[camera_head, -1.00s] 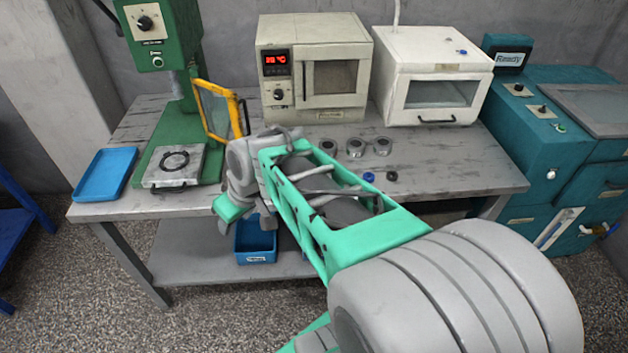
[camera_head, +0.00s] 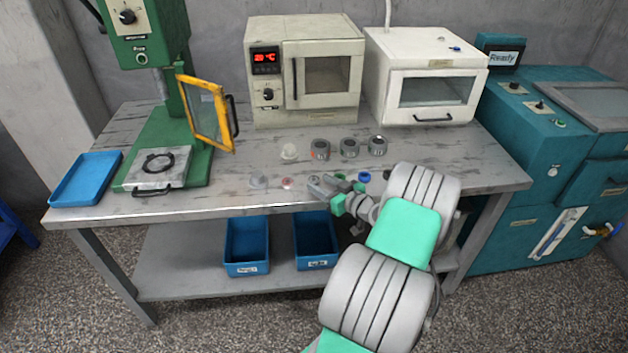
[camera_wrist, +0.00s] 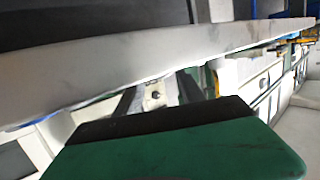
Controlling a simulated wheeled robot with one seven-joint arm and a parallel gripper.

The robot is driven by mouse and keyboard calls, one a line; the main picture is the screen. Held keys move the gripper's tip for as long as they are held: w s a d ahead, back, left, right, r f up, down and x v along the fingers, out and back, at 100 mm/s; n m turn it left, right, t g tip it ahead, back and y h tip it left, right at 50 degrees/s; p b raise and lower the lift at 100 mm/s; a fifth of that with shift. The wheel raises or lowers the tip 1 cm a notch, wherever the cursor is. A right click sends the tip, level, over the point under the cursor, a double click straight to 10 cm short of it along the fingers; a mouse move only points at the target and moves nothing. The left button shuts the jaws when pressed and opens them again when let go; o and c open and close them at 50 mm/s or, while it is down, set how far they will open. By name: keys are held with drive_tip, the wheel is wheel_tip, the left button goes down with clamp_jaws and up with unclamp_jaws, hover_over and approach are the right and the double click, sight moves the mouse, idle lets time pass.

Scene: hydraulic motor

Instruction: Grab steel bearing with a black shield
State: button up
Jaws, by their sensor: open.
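Small round parts stand in a front row on the workbench (camera_head: 225,190). They include a grey part (camera_head: 258,181), a pinkish part (camera_head: 287,183), a blue ring (camera_head: 364,177) and a small dark ring (camera_head: 387,175). The dark ring may be the bearing with the black shield, but it is too small to be sure. My gripper (camera_head: 322,187) is open and empty at the bench's front edge, left of the blue and dark rings. It partly covers another small part. The wrist view shows no bearing clearly.
Behind stand a white part (camera_head: 289,152) and three steel cylinders (camera_head: 320,150), (camera_head: 349,148), (camera_head: 377,145). A beige oven (camera_head: 300,110), a white box (camera_head: 420,105) and a green press (camera_head: 150,40) with a yellow guard (camera_head: 205,110) border the bench. Blue bins (camera_head: 247,245) sit below.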

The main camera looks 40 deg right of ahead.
drive_tip(key=shift+w+f, duration=0.15)
drive_tip(key=shift+w, duration=0.6)
clamp_jaws()
